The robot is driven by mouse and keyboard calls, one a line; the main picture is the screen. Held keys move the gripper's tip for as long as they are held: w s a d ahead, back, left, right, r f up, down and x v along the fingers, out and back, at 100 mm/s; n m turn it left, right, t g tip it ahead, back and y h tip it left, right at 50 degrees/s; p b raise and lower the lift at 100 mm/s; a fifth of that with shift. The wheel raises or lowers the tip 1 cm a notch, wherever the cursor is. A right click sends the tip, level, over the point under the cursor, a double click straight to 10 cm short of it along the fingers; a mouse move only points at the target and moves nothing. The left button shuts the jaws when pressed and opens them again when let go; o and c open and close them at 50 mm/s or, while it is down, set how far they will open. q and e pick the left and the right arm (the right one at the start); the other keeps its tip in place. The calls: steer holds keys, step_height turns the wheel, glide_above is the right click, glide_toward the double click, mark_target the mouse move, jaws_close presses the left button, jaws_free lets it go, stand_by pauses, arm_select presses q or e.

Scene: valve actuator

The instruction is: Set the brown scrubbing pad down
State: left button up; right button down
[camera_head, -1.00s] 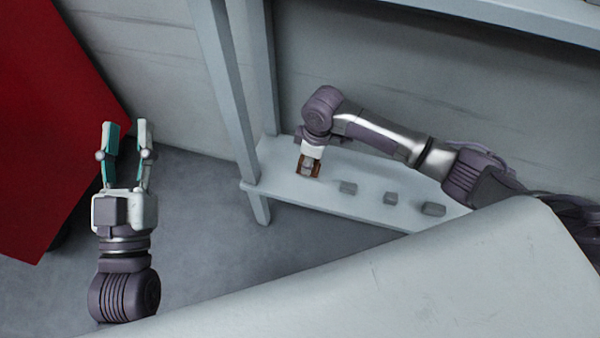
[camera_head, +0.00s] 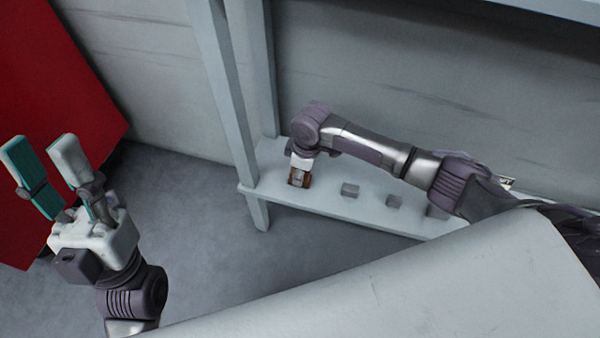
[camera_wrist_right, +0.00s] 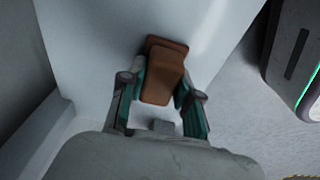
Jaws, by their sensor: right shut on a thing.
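The brown scrubbing pad (camera_wrist_right: 162,83) is between the two fingers of my right gripper (camera_wrist_right: 158,100) in the right wrist view. In the head view the pad (camera_head: 307,181) shows as a small brown patch at the tips of my right gripper (camera_head: 299,178), over the left end of the grey shelf (camera_head: 262,182). My right gripper is shut on the pad. I cannot tell whether the pad touches the shelf. My left gripper (camera_head: 44,152) is open and empty at the left, its fingers wide apart and well away from the shelf.
A shelf post (camera_head: 228,90) rises at the left end. A red panel (camera_head: 70,90) stands behind my left gripper.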

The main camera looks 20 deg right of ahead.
steer(key=shift+f, duration=0.1)
steer(key=c, duration=0.8)
jaws_free()
